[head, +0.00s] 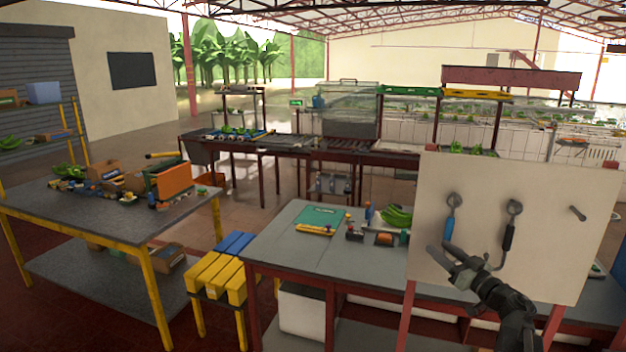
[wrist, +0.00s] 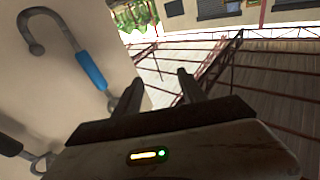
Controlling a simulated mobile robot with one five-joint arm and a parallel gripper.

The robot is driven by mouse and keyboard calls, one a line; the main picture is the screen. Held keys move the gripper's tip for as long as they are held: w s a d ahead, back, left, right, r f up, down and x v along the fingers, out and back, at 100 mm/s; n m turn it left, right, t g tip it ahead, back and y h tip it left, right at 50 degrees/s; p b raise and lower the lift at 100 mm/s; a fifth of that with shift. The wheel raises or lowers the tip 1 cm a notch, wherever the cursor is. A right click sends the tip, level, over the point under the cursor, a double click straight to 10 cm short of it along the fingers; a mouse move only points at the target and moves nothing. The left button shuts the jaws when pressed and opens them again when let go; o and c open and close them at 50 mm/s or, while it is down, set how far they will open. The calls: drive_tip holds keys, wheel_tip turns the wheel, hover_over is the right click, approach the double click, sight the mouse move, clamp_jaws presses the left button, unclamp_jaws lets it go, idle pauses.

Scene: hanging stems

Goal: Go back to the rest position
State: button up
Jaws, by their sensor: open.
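My gripper (head: 439,248) is in front of the pale upright board (head: 560,250), just below the blue-handled hook (head: 452,212). In the wrist view its two fingers (wrist: 160,80) are apart with nothing between them. The blue-handled hook (wrist: 90,70) shows left of the fingers there, against the board (wrist: 35,90). A black-handled hook (head: 509,228) hangs to the right of the blue one in the head view; its lower end is close to my arm. I cannot tell whether they touch.
A bare peg (head: 577,213) sticks out at the board's right. A grey table (head: 275,245) with a green mat (head: 318,217), bananas (head: 397,215) and small items stands behind and left. A yellow-and-blue bench (head: 220,268) and yellow-legged table (head: 90,220) stand farther left.

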drive_tip(key=w+a+r+m+t+h, duration=0.2)
drive_tip(key=w+a+m+t+h, duration=0.25)
drive_tip(key=a, duration=0.55)
drive_tip(key=w+a+f+m+g+h, duration=0.1)
drive_tip(key=a+f+m+g+h, duration=0.3)
drive_tip(key=f+m+g+h, duration=0.5)
drive_tip(key=s+a+f+n+g+y, duration=0.1)
drive_tip(key=s+f+n+g, duration=0.1)
drive_tip(key=s+f, duration=0.35)
drive_tip(key=s+a+f+n+g+y, duration=0.2)
drive_tip(key=f+g, duration=0.1)
drive_tip(key=f, duration=0.5)
drive_tip(key=s+a+f+n+g+y, duration=0.1)
drive_tip(key=s+a+f+n+g, duration=0.1)
drive_tip(key=s, duration=0.6)
drive_tip(key=s+a+f+n+g+y, duration=0.1)
drive_tip(key=s+a+f+n+g, duration=0.1)
drive_tip(key=s+g, duration=0.4)
wheel_tip(320, 180, down, 3)
drive_tip(key=shift+s+a+r+n, duration=0.3)
drive_tip(key=shift+s+n, duration=0.35)
drive_tip(key=shift+s, duration=0.6)
drive_tip(key=shift+f, duration=0.1)
